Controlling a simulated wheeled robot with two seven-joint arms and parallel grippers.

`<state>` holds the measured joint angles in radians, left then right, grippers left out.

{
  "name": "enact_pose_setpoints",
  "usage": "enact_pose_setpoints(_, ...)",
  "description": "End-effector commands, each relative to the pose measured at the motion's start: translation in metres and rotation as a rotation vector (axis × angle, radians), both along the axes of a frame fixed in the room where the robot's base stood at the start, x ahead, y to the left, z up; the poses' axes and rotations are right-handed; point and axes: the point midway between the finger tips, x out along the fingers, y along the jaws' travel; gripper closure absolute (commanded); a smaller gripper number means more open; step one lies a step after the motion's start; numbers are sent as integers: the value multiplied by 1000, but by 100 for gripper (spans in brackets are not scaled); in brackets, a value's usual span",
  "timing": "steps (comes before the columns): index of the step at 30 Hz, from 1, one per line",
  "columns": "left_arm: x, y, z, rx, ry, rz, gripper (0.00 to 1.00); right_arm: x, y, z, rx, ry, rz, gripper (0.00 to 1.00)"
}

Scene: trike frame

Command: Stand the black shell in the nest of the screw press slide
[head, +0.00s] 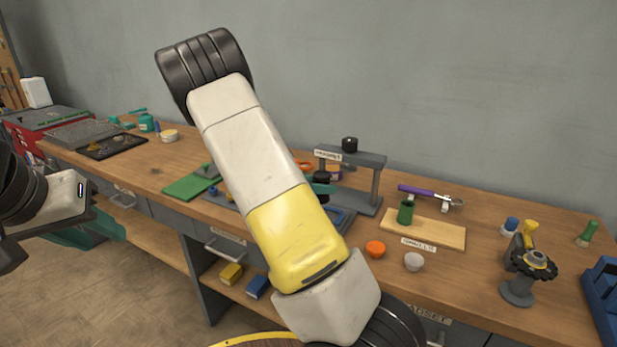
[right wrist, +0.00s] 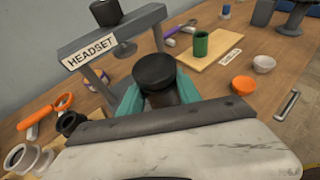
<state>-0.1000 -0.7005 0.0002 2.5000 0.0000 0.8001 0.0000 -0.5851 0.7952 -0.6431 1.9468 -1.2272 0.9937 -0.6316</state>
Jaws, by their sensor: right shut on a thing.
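My right gripper (right wrist: 158,95) has teal fingers shut on the black shell (right wrist: 155,70), a round dark piece held upright in the right wrist view. In the head view the shell (head: 320,177) peeks out beside my right arm, with a teal finger below it. The screw press (head: 375,160) is a grey frame labelled HEADSET with a black knob on top. Its crossbar (right wrist: 150,18) is just behind the held shell in the right wrist view. The slide and its nest are not clearly visible. My left gripper (head: 85,232) hangs off the bench's front edge; its jaw opening is unclear.
A wooden board (head: 440,232) with a green cup (head: 405,212) lies right of the press. An orange cap (head: 375,249) and a white cap (head: 414,261) sit near the front. A green mat (head: 185,187) lies left. A dark stand (head: 520,288) and blue bin (head: 603,295) are far right.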

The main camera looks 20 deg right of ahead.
Motion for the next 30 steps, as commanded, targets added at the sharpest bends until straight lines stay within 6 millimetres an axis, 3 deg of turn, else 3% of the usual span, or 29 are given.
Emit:
enact_pose_setpoints(3, 0, 0, 0, 0, 0, 0, 64, -1, -19, 8, 8, -1, -55, 100)
enact_pose_setpoints(6, 0, 0, 0, 0, 0, 0, 64, -3, -26, 11, 13, 1, -74, 100)
enact_pose_setpoints(18, 0, 0, 0, 0, 0, 0, 64, -3, -26, 11, 18, 2, -77, 100)
enact_pose_setpoints(30, 0, 0, 0, 0, 0, 0, 64, -3, -27, -19, 15, 4, -78, 100)
